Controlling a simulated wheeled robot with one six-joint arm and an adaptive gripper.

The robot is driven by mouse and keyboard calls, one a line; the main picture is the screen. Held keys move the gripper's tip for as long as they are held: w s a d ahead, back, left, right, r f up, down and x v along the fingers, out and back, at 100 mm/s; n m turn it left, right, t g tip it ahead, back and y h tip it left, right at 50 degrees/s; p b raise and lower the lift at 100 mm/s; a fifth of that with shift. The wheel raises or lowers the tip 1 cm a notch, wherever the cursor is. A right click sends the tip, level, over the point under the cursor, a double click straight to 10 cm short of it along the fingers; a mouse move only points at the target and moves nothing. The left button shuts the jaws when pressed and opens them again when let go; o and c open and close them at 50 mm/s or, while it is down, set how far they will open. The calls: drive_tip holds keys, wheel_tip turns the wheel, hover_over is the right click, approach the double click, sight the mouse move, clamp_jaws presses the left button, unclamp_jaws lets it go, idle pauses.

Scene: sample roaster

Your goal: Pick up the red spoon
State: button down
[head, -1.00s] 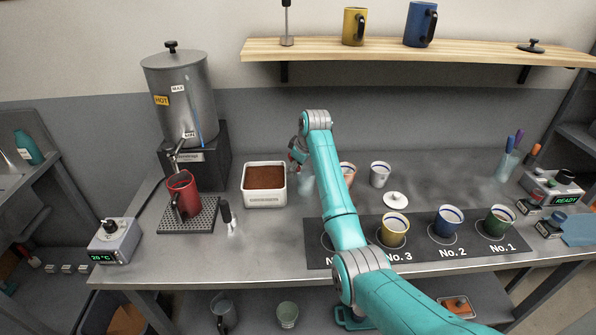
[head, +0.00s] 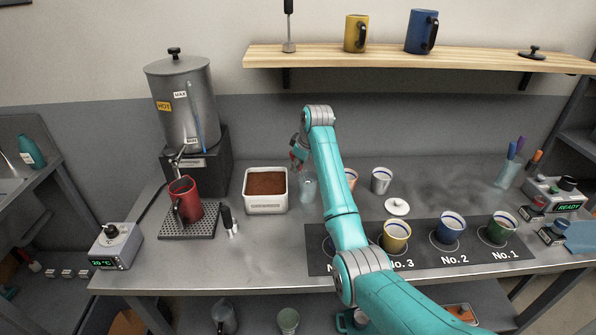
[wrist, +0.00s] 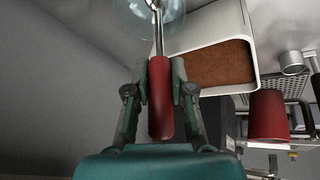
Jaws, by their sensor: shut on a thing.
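The red spoon shows in the wrist view as a red handle (wrist: 160,100) with a thin metal shaft. My gripper (wrist: 160,82) is shut on the handle, one finger on each side. The shaft runs to a clear glass (wrist: 172,12) at the top edge of that view; I cannot tell whether the spoon's tip is inside it. In the head view my gripper (head: 298,154) is partly hidden by my arm, just above the glass (head: 307,188). The spoon is not clear there.
A white bin of brown grounds (head: 266,205) stands left of the glass. Further left are a red mug (head: 184,199) on a drip tray and a hot-water urn (head: 184,100). White cups (head: 381,180) and a dark mat (head: 320,264) with several cups lie right. A shelf (head: 440,57) hangs above.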

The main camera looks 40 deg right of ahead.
wheel_tip(320, 180, up, 15)
idle(0.3)
idle(0.8)
